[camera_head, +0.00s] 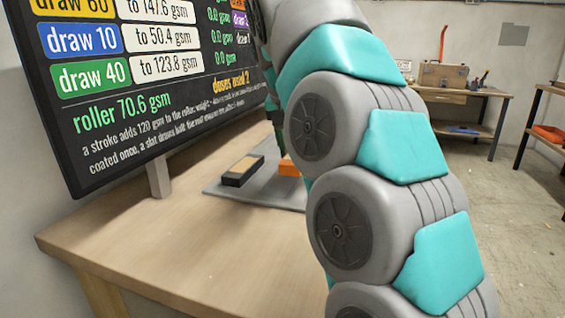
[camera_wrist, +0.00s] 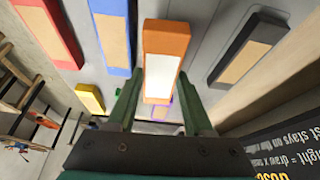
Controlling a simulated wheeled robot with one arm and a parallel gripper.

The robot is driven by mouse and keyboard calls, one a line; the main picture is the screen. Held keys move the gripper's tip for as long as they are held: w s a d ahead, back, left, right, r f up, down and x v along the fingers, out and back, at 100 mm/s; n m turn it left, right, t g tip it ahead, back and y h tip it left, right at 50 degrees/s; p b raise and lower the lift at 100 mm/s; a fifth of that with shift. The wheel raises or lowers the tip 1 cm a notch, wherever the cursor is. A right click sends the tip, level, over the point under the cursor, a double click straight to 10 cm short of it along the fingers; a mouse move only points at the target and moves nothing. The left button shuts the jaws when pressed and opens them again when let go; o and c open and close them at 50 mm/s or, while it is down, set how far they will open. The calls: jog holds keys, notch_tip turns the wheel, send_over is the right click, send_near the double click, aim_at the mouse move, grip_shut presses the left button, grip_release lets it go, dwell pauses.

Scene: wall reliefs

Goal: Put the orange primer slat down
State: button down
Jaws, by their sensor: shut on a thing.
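The orange slat (camera_wrist: 166,40) has a white middle area and lies between the green fingers of my gripper (camera_wrist: 160,84) in the wrist view. My gripper is shut on it. In the head view only a small orange part of the slat (camera_head: 288,168) shows beside my arm, over or on the grey board (camera_head: 268,195). I cannot tell whether it touches the board. My arm hides most of the gripper there.
A black slat (camera_head: 243,170) with a tan middle lies on the board left of the orange one. The wrist view also shows red (camera_wrist: 50,32), blue (camera_wrist: 112,35) and yellow (camera_wrist: 90,97) pieces. A dark sign (camera_head: 140,90) stands behind. The bench's near left (camera_head: 180,240) is clear.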

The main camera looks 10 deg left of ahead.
aim_at(285, 178)
jog(key=shift+s+a, duration=0.15)
jog(key=shift+a, duration=1.05)
jog(key=shift+a+f, duration=0.15)
jog(key=shift+a, duration=0.05)
jog(key=shift+d+f, duration=0.1)
jog(key=shift+f, duration=1.55)
jog(key=shift+f, duration=0.15)
jog(key=shift+c, duration=1.4)
grip_release()
jog(key=shift+r, duration=0.3)
